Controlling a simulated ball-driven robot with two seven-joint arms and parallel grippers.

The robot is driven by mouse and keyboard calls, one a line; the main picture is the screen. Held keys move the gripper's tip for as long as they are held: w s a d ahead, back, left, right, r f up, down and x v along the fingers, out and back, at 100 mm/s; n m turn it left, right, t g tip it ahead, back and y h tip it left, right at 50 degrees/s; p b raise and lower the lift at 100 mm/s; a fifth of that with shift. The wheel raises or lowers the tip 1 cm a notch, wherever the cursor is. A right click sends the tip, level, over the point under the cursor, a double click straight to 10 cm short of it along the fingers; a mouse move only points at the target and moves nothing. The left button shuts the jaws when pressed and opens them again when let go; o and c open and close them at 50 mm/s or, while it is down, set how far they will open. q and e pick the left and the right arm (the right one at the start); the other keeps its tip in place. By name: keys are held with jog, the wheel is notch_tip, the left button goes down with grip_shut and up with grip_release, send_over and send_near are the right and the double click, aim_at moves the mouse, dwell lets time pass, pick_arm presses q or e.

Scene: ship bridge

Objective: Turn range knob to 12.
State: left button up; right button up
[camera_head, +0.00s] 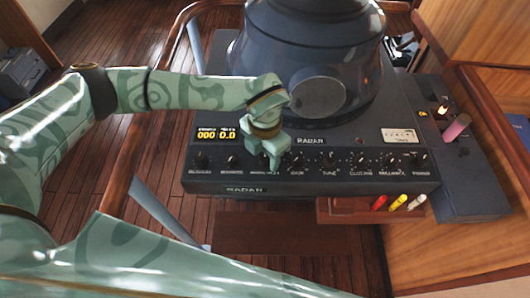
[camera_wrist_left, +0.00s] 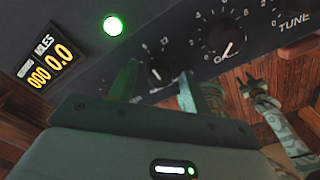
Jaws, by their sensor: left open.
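The range knob (camera_wrist_left: 158,73) is a small dark knob on the black radar panel, with a white scale around it; a 6 and a 12 are legible in the left wrist view. Its exact pointer setting is too small to read. My left gripper (camera_head: 268,160) is over the panel's knob row, fingers pointing down, and hides this knob in the head view. In the left wrist view its open fingers (camera_wrist_left: 158,88) stand on either side of the knob; contact is not clear. What looks like my right gripper (camera_wrist_left: 253,88) shows beyond the panel edge, its jaws unclear.
Other knobs, including gain (camera_head: 297,158) and tune (camera_head: 329,159), line the panel to the right. A yellow display (camera_head: 216,134) reads 000 and 0.0. The radar hood (camera_head: 310,55) rises behind. Markers (camera_head: 398,202) lie below right.

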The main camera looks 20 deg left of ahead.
pick_arm(q)
jog(key=c, duration=1)
jog(key=shift+m, duration=0.3)
jog(key=m, duration=0.4)
jog(key=shift+m, duration=2.2)
jog(key=o, duration=1)
